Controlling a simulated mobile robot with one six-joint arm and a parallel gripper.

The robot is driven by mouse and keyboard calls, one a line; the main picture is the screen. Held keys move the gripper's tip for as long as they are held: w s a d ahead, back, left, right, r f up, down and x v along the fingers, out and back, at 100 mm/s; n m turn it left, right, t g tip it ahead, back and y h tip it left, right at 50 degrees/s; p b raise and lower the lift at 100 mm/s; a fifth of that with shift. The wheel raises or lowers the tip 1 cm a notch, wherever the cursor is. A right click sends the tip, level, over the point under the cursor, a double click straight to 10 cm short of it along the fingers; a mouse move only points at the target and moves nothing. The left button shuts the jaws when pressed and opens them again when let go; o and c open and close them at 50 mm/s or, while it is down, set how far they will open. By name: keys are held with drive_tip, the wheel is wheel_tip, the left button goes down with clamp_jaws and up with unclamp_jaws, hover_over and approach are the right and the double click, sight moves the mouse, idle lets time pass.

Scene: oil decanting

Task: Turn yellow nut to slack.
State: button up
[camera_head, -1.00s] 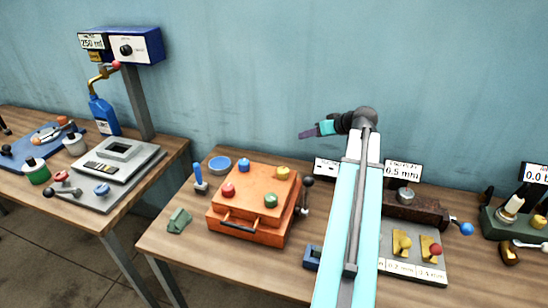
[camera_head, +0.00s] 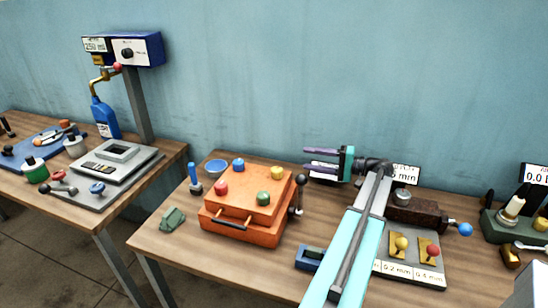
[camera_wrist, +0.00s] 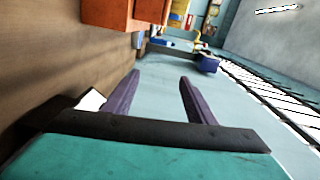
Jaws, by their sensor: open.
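The yellow nut (camera_head: 277,172) sits on the back right of the orange box's top (camera_head: 235,187), with a blue, a red and a green knob on the same top. My gripper (camera_head: 305,159) is to the right of the box, above the back of the table, with its two purple fingers pointing left. In the wrist view the fingers (camera_wrist: 155,90) are spread apart with nothing between them. The orange box (camera_wrist: 118,12) shows at the top left of the wrist view; the yellow nut cannot be made out there.
A lever with a dark ball (camera_head: 299,180) stands at the box's right side. A blue bowl (camera_head: 216,167) and a blue-handled tool (camera_head: 195,180) are to its left. A dark vise-like device (camera_head: 415,208) and yellow gauge plates (camera_head: 397,247) lie right of my arm.

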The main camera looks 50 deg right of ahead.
drive_tip(key=shift+s+d, duration=0.2)
drive_tip(key=shift+s, duration=0.1)
drive_tip(key=shift+w, duration=0.1)
drive_tip(key=p+x, duration=0.3)
drive_tip(key=x, duration=1)
drive_tip(key=shift+w+p, duration=0.25)
drive_tip(key=shift+p, duration=0.15)
clamp_jaws()
unclamp_jaws()
drive_tip(key=shift+s, duration=0.1)
